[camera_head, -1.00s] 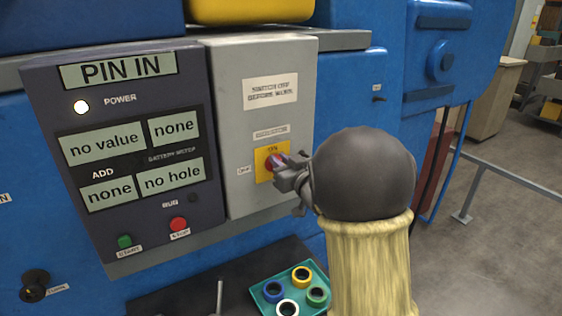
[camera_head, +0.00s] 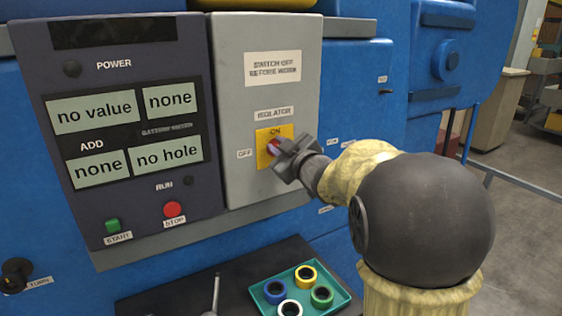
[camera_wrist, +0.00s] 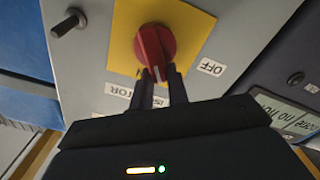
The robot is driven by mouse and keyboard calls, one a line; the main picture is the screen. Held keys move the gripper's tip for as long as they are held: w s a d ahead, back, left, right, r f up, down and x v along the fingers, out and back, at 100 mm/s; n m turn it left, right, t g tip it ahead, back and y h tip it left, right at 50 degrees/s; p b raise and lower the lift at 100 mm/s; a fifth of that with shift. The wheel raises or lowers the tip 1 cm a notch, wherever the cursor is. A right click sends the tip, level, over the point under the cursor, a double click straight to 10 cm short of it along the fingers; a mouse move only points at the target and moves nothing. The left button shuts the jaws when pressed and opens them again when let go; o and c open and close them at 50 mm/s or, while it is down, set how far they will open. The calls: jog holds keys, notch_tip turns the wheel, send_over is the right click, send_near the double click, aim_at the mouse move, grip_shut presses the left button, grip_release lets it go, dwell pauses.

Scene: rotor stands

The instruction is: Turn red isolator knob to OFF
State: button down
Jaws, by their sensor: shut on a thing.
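The red isolator knob (camera_head: 273,148) sits on a yellow plate (camera_head: 262,160) on the grey box. ON is printed above it and an OFF label (camera_head: 245,154) is at its left. My gripper (camera_head: 281,150) is shut on the knob, covering its right side. In the wrist view, the knob (camera_wrist: 152,42) shows its round face, with two dark fingers (camera_wrist: 161,73) at its lower end. Its white mark points down between them, toward the ISOLATOR label side and slightly toward the OFF label (camera_wrist: 212,68).
The dark control panel (camera_head: 205,120) stands left of the box, its power lamp (camera_head: 72,69) and top display (camera_head: 118,31) dark. A teal tray (camera_head: 340,299) with several coloured rings lies below. A bolt-like peg (camera_wrist: 69,23) projects near the knob in the wrist view.

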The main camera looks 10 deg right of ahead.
jog(key=n+b, duration=0.3)
jog(key=f+n+b, duration=0.1)
jog(key=n+b, duration=0.2)
jog(key=a+f+n+b, duration=0.1)
jog(key=n+b, duration=0.2)
jog(key=b, duration=0.1)
jog(key=shift+s+f, duration=0.1)
jog(key=shift+s, duration=0.1)
jog(key=shift+f+n+b, duration=0.1)
jog(key=shift+n+b, duration=0.9)
jog(key=shift+n, duration=0.1)
jog(key=c, duration=1.4)
grip_release()
jog(key=shift+o, duration=0.2)
